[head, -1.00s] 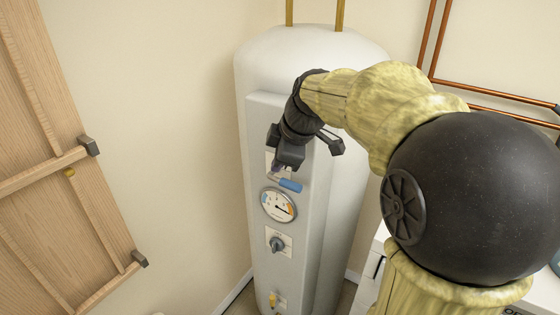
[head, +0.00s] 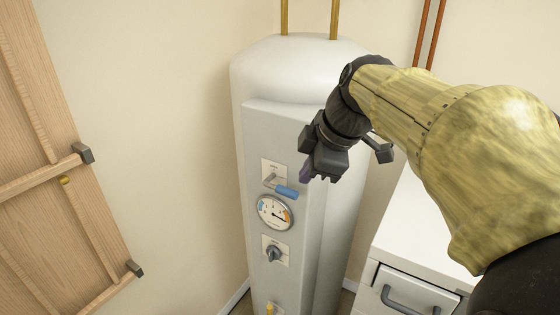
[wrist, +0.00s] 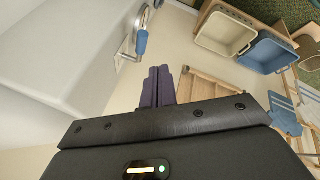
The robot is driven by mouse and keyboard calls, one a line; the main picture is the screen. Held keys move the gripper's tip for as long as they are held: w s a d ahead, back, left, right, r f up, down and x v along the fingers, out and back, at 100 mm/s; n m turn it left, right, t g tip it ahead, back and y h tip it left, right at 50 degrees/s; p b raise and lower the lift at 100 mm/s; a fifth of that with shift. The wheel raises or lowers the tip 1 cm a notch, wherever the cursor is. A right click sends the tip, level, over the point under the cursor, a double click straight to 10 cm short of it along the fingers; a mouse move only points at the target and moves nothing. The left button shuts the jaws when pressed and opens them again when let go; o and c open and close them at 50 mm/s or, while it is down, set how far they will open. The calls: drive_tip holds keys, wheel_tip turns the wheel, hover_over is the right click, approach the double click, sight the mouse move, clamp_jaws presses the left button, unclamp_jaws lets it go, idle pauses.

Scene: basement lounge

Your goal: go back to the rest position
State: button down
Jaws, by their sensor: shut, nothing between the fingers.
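My gripper (head: 307,172) is at the front of the white water heater tank in the head view, to the right of its blue-handled lever (head: 286,192) and apart from it. In the wrist view my gripper's dark fingers (wrist: 158,86) are together with nothing between them. The blue lever handle also shows in the wrist view (wrist: 141,43), ahead and to the left of the fingers. The tank (head: 300,65) stands upright, and my arm hides part of its right side.
Below the lever are a round gauge (head: 275,212) and a dark knob (head: 273,252). A white drawer cabinet (head: 412,240) stands at the right. A wooden door (head: 50,150) is at the left. The wrist view shows a cream bin (wrist: 226,34) and a blue bin (wrist: 267,53).

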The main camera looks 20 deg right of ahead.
drive_tip(key=s+a+f+m+g+h+p, duration=0.1)
drive_tip(key=s+f+m, duration=0.2)
drive_tip(key=f+m, duration=0.4)
drive_tip(key=s+a+f+m+g+h+p, duration=0.1)
drive_tip(key=f+m, duration=0.6)
drive_tip(key=f, duration=0.9)
drive_tip(key=s+p, duration=0.1)
drive_tip(key=s, duration=0.1)
drive_tip(key=shift+s+a+m, duration=0.4)
drive_tip(key=shift+w+d, duration=0.1)
drive_tip(key=shift+d, duration=0.05)
